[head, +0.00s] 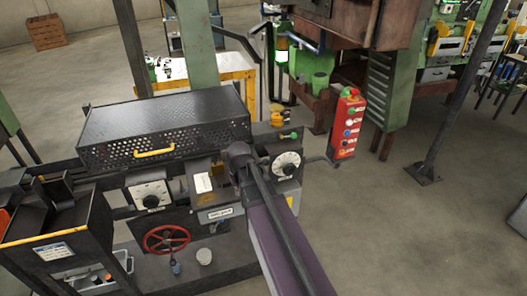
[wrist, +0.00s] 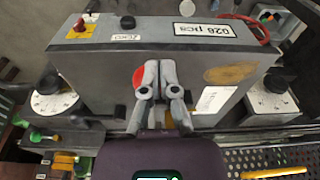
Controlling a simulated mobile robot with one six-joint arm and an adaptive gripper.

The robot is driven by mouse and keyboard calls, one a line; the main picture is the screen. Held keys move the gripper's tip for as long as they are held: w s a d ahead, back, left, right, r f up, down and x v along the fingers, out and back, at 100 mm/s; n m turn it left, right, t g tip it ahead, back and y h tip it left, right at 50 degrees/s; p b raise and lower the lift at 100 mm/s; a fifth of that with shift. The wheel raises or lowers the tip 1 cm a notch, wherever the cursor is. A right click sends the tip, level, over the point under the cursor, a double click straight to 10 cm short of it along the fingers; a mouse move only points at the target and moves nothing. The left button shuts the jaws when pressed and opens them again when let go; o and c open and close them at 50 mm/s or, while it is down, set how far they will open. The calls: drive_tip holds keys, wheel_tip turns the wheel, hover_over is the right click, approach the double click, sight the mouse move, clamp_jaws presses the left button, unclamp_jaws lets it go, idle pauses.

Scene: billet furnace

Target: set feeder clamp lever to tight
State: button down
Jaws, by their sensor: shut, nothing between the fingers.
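No lever with a readable clamp label shows, so I cannot tell for sure which part is the feeder clamp lever. My gripper (wrist: 159,76) is shut and empty in the wrist view, in front of the grey control box (wrist: 100,66). A red round part (wrist: 138,76) shows beside the fingers, partly hidden by them; I cannot tell whether they touch. A small lever with a green knob (head: 291,136) stands behind the right dial in the head view; a green knob also shows at lower left in the wrist view (wrist: 38,137). In the head view my arm hides the gripper.
White dials flank the box, one at left (head: 151,196) and one at right (head: 287,163). A perforated black cover (head: 165,120) with a yellow handle lies behind. A red handwheel (head: 166,239) is below. A red button pendant (head: 347,125) stands at right.

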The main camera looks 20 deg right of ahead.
drive_tip(key=w+d+r+t+p, duration=0.1)
drive_tip(key=w+d+r+p, duration=0.2)
drive_tip(key=w+d, duration=0.5)
drive_tip(key=w+d+r+t+p, duration=0.1)
drive_tip(key=w+d+r+p, duration=0.2)
drive_tip(key=w+d+r, duration=0.2)
drive_tip(key=w+d, duration=0.3)
drive_tip(key=d, duration=0.1)
drive_tip(key=shift+w+r+m+t+h+p, duration=0.25)
drive_tip(key=shift+r+m+t+h+p, duration=0.05)
drive_tip(key=shift+r+m+p, duration=0.1)
drive_tip(key=shift+d+f, duration=0.1)
drive_tip(key=shift+f, duration=0.1)
wheel_tip(320, 180, down, 10)
drive_tip(key=b, duration=1)
drive_tip(key=shift+s, duration=0.25)
drive_tip(key=shift+r, duration=0.1)
drive_tip(key=shift+s+d, duration=0.2)
